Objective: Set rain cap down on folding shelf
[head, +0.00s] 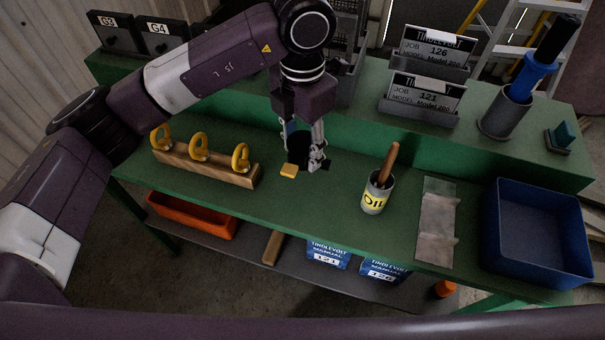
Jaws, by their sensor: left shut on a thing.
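My left gripper (305,162) comes down over the green bench top (335,205), in the middle of the view. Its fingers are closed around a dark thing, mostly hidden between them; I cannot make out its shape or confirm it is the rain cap. A small yellow piece (289,170) shows at the fingertips on the left side; I cannot tell whether it is held or lies on the bench. I cannot single out a folding shelf with certainty. My right gripper is not in view.
A wooden rack with yellow rings (200,150) stands left of the gripper. Job card holders (425,92) and a grey cup (505,112) stand on the raised back ledge.

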